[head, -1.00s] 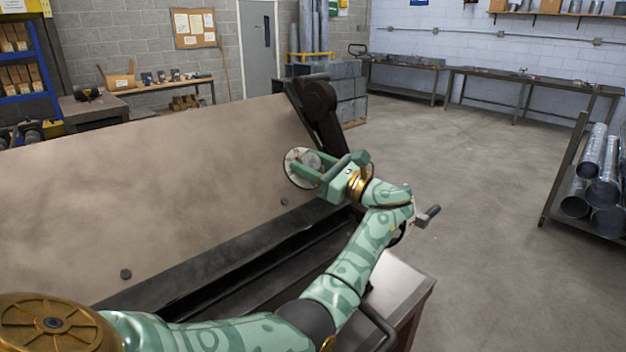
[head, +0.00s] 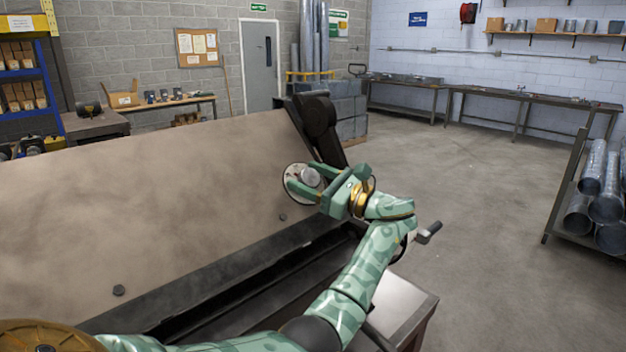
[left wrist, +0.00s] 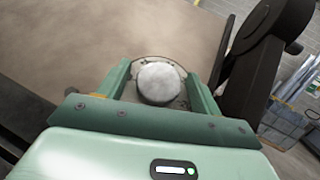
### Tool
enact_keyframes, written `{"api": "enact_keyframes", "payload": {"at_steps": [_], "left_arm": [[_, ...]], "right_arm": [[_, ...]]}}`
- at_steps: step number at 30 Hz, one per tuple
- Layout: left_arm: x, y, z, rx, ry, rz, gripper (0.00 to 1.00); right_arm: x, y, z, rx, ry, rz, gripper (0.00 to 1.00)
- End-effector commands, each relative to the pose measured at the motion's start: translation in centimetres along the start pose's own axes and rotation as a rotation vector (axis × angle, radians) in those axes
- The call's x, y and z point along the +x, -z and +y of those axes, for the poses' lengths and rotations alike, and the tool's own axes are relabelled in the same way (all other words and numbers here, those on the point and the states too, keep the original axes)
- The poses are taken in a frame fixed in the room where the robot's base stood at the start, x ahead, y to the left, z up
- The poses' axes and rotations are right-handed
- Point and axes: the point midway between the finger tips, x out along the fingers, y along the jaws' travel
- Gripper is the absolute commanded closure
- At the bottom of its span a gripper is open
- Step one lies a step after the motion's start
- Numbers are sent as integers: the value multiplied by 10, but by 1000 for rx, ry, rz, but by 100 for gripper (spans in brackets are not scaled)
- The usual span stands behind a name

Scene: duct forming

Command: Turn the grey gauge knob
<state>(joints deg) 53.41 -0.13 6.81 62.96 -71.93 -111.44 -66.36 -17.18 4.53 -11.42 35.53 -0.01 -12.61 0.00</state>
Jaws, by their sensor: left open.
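The grey gauge knob (head: 311,177) sits on a round pale dial (head: 291,184) near the right end of the large tan machine panel. My left gripper (head: 314,181) is at the knob, with its green fingers open and spread on either side of it. In the left wrist view the knob (left wrist: 158,82) lies between the two fingers (left wrist: 158,84), with small gaps visible on both sides. Part of the dial is hidden behind the fingers and knob. My right gripper is not in view.
The tan panel (head: 150,190) slopes across the left, with a dark slot along its lower edge. A black pivot arm (head: 318,118) stands just behind the dial. A crank handle (head: 428,232) juts out at the right. Open floor (head: 480,230) lies to the right.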

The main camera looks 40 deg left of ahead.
Motion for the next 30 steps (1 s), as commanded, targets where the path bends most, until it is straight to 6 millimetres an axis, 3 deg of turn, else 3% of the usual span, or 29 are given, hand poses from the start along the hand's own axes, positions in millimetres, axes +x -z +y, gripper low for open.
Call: {"api": "enact_keyframes", "payload": {"at_steps": [4, 7, 15, 21, 30], "left_arm": [[-10, 2, 0, 1, 2, 3, 35], [-28, 2, -1, 2, 4, 4, 35], [-102, 5, -1, 4, 5, 3, 35], [-145, 4, -1, 3, 3, 1, 35], [-164, 0, 0, 0, 1, -1, 35]], "right_arm": [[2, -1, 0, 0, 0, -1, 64], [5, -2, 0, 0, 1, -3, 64], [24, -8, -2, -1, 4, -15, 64], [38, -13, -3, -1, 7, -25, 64], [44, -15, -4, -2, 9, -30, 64]]}}
